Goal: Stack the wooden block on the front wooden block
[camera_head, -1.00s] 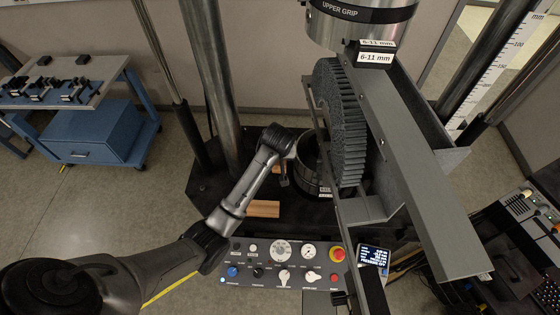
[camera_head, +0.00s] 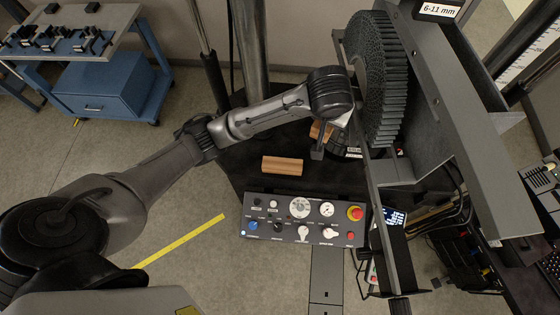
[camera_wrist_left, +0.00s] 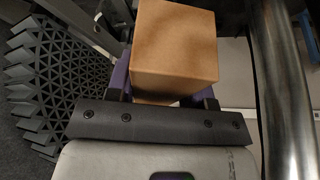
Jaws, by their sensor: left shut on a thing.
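The front wooden block (camera_head: 282,165) lies flat on the black machine base (camera_head: 240,158), behind the control panel. My left arm reaches in from the left. Its gripper (camera_head: 324,140) is beyond and to the right of the front block, apart from it. A second wooden block (camera_head: 319,131) shows at this gripper, partly hidden by it. In the left wrist view the gripper (camera_wrist_left: 165,92) is shut on this block (camera_wrist_left: 174,45), whose square face and side fill the top middle. My right gripper is not in view.
A large grey lattice wheel (camera_head: 382,75) and a grey beam (camera_head: 450,95) stand close to the right of my left gripper. A control panel (camera_head: 290,235) with knobs and a red button lies in front of the block. A steel column (camera_head: 248,55) rises behind my arm.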

